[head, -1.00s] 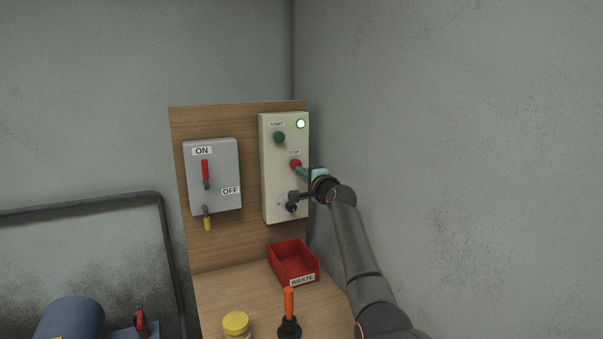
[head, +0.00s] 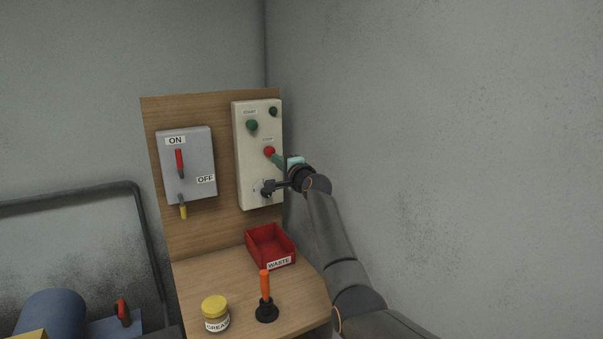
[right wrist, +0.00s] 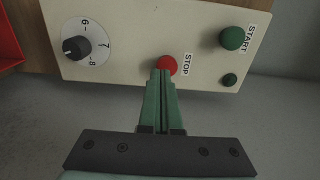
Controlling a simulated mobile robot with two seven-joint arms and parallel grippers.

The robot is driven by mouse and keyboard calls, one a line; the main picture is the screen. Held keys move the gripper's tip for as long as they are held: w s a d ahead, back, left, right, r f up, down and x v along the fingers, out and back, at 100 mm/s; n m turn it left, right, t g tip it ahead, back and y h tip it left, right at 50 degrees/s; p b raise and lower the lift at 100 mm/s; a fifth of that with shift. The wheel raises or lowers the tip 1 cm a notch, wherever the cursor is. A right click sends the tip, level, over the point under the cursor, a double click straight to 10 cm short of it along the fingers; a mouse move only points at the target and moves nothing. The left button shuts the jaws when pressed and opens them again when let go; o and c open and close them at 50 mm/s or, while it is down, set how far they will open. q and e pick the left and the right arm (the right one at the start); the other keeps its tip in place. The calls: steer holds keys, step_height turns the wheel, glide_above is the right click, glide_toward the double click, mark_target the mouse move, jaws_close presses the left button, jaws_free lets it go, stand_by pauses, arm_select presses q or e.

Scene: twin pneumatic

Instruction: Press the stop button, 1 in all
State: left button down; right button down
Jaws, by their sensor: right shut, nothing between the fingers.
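The red stop button (head: 269,151) is on the pale control panel (head: 243,148), below the green start button (head: 252,126). In the right wrist view the stop button (right wrist: 167,65) shows just beyond my fingertips, beside its STOP label. My right gripper (head: 275,157) is shut and empty, its green fingers pointing at the panel. The fingertips (right wrist: 161,72) overlap the edge of the button and look at or very near contact; I cannot tell how far it is pressed. The indicator lamp (head: 273,111) at the panel's top right is dark. My left gripper is not in view.
A numbered dial (right wrist: 84,45) is on the same panel. A grey ON/OFF switch box (head: 200,180) hangs to the left. Below are a red WASTE bin (head: 271,261), a yellow-lidded grease jar (head: 215,314) and an orange-handled tool (head: 265,286). A wall stands close on the right.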

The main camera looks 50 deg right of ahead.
steer(key=v, duration=1)
steer(key=shift+s, duration=0.3)
stand_by(0.5)
